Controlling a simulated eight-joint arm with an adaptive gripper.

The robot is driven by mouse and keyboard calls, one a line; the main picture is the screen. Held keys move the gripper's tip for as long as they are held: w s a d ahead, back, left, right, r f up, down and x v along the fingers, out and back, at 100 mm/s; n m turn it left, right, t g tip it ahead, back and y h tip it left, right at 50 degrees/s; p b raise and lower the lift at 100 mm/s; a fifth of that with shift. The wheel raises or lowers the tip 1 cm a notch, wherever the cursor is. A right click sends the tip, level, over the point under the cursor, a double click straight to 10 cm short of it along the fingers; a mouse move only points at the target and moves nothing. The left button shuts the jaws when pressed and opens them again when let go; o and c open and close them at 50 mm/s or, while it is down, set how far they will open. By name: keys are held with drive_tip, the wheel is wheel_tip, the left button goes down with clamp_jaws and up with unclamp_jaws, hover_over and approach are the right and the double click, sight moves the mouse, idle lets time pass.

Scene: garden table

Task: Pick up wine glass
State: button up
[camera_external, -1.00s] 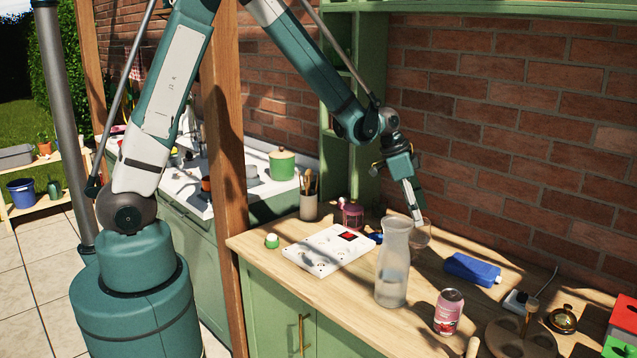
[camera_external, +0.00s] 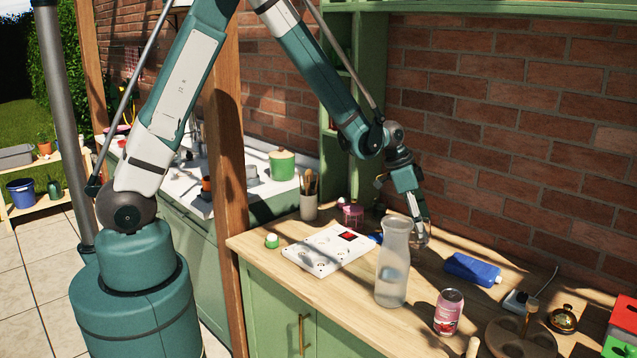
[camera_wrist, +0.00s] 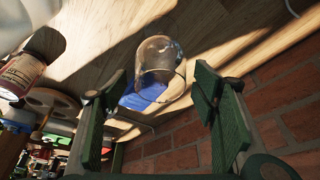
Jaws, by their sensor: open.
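The clear wine glass (camera_wrist: 160,55) shows in the wrist view as a transparent bowl on the wooden counter, its rim toward me. It lies ahead of my gripper (camera_wrist: 160,88), in the gap between the two green fingers, which are spread apart and empty. I cannot tell whether either finger touches the glass. In the external view my gripper (camera_external: 423,228) is low over the counter, behind the glass carafe. It covers much of the wine glass (camera_external: 418,241) there, and the carafe hides part too.
The tall clear carafe (camera_external: 393,270) stands close in front of my gripper. A pink can (camera_external: 448,312) and a blue flat object (camera_external: 473,269) are to the right. A white panel (camera_external: 326,250) lies left. The brick wall (camera_external: 500,150) rises behind the counter.

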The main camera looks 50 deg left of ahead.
drive_tip(key=shift+c, duration=0.5)
drive_tip(key=c, duration=1.2)
drive_tip(key=shift+r, duration=4.95)
